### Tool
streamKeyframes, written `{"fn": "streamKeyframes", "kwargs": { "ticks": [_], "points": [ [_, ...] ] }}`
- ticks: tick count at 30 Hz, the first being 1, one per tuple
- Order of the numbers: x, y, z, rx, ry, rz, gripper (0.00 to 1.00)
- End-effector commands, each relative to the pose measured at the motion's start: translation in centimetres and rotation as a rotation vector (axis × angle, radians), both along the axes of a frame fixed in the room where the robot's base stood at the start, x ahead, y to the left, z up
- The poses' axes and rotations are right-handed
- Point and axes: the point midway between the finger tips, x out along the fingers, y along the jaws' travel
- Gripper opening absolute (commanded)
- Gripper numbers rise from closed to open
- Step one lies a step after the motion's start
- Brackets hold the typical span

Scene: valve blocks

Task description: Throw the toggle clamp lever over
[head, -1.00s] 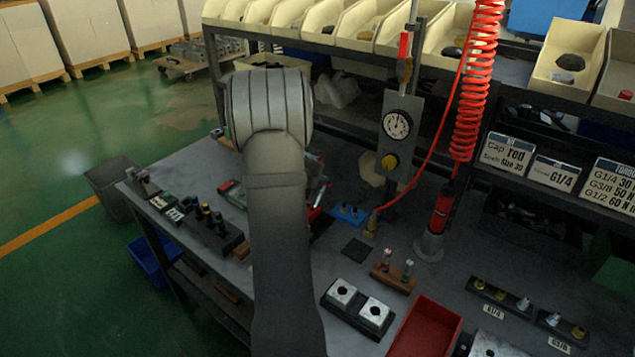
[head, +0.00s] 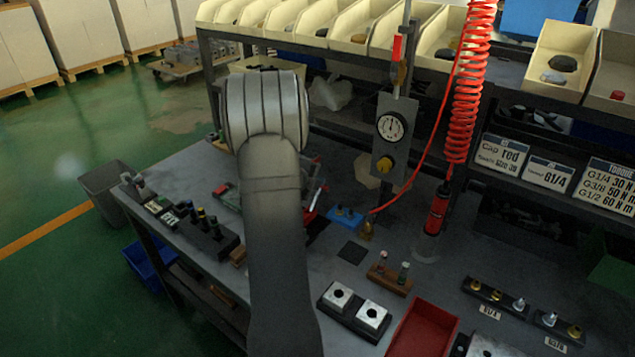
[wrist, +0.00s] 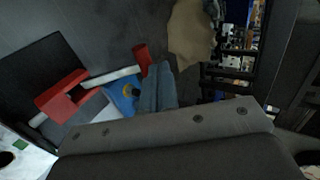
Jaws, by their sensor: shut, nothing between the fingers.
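The toggle clamp (wrist: 62,96) shows in the wrist view at left, with a red body on a dark base. Its silver lever (wrist: 112,77) runs up and right to a red grip (wrist: 142,59). My gripper (wrist: 160,75) shows as grey fingers, shut and empty, close to the right of the red grip. I cannot tell whether they touch it. In the head view my arm covers most of the clamp; a red and silver part of its lever (head: 317,196) shows just right of the arm. The gripper is hidden there.
A blue holder (head: 345,217) stands right of the clamp. A gauge panel (head: 388,140) and a red coiled hose (head: 462,110) rise behind it. A red tray (head: 425,328) and a black fixture with two metal blocks (head: 353,312) lie nearer. Left of my arm is a black rack (head: 207,235).

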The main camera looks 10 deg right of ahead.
Motion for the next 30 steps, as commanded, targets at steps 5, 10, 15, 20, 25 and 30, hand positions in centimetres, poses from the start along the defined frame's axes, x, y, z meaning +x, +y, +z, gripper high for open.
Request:
{"fn": "streamKeyframes", "kwargs": {
  "ticks": [5, 10, 15, 20, 25, 30],
  "points": [
    [-1.3, 1.6, 2.8, 0.0, -0.007, 0.003, 0.0],
    [-2.8, 3.2, 5.7, 0.001, -0.008, 0.004, 0.0],
    [-4.2, 4.5, 8.3, 0.001, -0.008, 0.005, 0.0],
    [-5.1, 5.4, 9.9, 0.001, -0.006, 0.004, 0.0],
    [-5.5, 5.8, 10.7, 0.0, -0.005, 0.004, 0.0],
    [-5.6, 5.8, 10.8, 0.001, -0.004, 0.004, 0.0]
  ]
}}
